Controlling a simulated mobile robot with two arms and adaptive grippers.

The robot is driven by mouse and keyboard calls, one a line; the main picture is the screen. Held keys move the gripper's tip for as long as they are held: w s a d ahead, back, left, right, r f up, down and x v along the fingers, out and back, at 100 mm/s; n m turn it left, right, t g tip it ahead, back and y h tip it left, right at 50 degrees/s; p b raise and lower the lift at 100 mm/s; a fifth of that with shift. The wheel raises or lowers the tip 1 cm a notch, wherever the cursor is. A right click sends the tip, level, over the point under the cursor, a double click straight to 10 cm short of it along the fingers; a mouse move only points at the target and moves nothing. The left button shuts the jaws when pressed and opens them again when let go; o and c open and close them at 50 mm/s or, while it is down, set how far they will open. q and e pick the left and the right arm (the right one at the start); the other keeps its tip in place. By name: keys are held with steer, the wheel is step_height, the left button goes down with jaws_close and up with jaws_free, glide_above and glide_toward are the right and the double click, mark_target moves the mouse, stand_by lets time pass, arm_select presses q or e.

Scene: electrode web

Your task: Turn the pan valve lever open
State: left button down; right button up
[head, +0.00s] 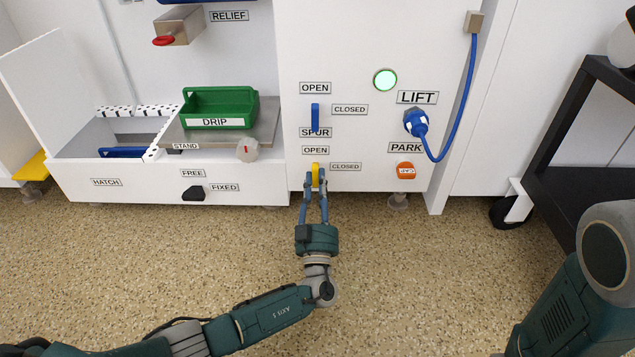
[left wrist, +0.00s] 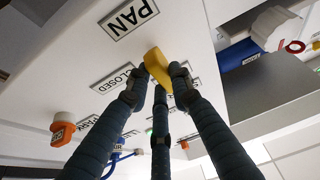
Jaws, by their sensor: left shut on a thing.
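The yellow pan valve lever (head: 315,174) is on the lower part of the white cabinet front. It stands upright in the head view, below an OPEN label (head: 315,150) and left of a CLOSED label (head: 346,167). My left gripper (head: 314,188) is shut on the lever from below, with fingers on both sides. The left wrist view shows the yellow lever (left wrist: 158,68) between the fingertips, near the PAN label (left wrist: 129,17). In the head view the gripper hides the lever's lower part. My right gripper is out of view.
A blue lever (head: 315,117) marked SPUR is just above. An orange cap (head: 405,170) and a blue plug (head: 416,122) with a cable are to the right. A green drip tray (head: 248,108) is at left. The speckled floor in front is clear.

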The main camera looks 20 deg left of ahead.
arm_select(q)
steer(key=shift+f, duration=0.1)
steer(key=c, duration=1.5)
jaws_free()
steer(key=v, duration=0.7)
steer(key=shift+s, duration=0.25)
